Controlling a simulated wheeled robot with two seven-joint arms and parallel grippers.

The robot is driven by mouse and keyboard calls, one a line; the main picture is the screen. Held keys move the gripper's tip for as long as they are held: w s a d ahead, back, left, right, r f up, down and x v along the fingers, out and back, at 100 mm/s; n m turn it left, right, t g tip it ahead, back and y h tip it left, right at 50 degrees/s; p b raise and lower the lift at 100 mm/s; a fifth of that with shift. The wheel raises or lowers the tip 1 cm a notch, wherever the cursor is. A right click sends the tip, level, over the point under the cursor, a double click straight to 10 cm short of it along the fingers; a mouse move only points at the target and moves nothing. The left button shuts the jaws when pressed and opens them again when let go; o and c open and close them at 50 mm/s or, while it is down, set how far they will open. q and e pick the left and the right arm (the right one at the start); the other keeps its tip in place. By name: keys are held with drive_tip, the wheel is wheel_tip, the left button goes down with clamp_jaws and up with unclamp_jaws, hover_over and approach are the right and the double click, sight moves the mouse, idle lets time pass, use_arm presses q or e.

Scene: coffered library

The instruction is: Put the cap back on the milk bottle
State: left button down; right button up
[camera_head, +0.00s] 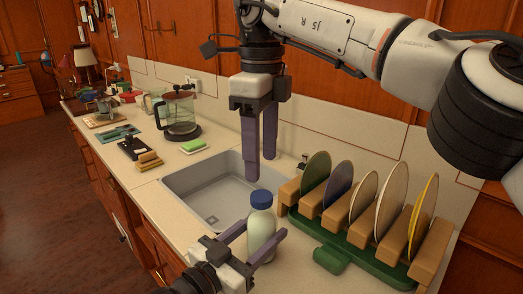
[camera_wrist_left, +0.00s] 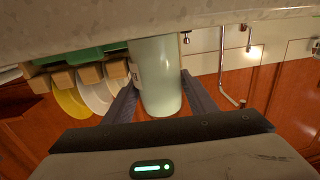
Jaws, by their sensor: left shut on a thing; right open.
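The milk bottle (camera_head: 261,228) stands at the near right of the sink, pale and whitish, with a blue cap (camera_head: 261,198) on its top. I cannot tell how firmly the cap is seated. My left gripper (camera_head: 263,236) is shut on the bottle's body, one finger on each side. In the left wrist view the bottle (camera_wrist_left: 158,75) is between the fingers (camera_wrist_left: 158,95), and the cap is not seen. My right gripper (camera_head: 262,168) points down above the sink, higher than the cap and apart from it. It is open and empty.
The grey sink (camera_head: 175,184) lies left of the bottle. A green-and-wood dish rack (camera_head: 330,258) with several plates stands close on the right. A glass coffee jug (camera_head: 180,112), green sponge (camera_head: 193,145) and wooden brush (camera_head: 149,160) are farther back on the counter.

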sight(262, 196)
wheel_tip(262, 196, down, 8)
drive_tip(key=shift+r, duration=0.15)
idle(0.4)
drive_tip(key=c, duration=1.1)
drive_tip(key=o, duration=1.3)
drive_tip(key=shift+c, duration=0.2)
